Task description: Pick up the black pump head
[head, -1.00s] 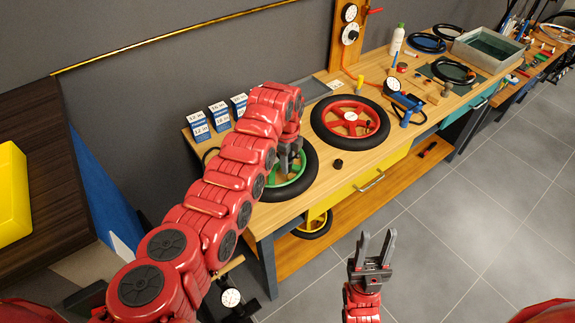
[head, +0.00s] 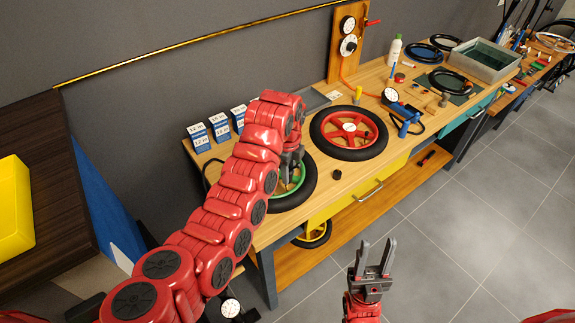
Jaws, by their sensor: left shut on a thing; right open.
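My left gripper (head: 289,180) points down over the green-rimmed wheel (head: 307,187) at the bench's near left end. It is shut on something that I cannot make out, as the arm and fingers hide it. A small black knob-like piece (head: 337,174) lies on the bench right of that wheel; I cannot tell whether it is the pump head. A dark hose-like curve (head: 207,167) shows on the bench left of my arm. A round gauge (head: 230,308) is low beside my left arm, partly hidden. My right gripper (head: 375,254) is open and empty over the floor.
A red-spoked wheel (head: 349,153) lies to the right on the wooden bench (head: 385,168). Behind it are a blue gauge tool (head: 409,127), a white bottle (head: 394,50) and a metal tray (head: 455,59). Blue-and-white size boxes (head: 199,137) stand at the left. The floor at the right is clear.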

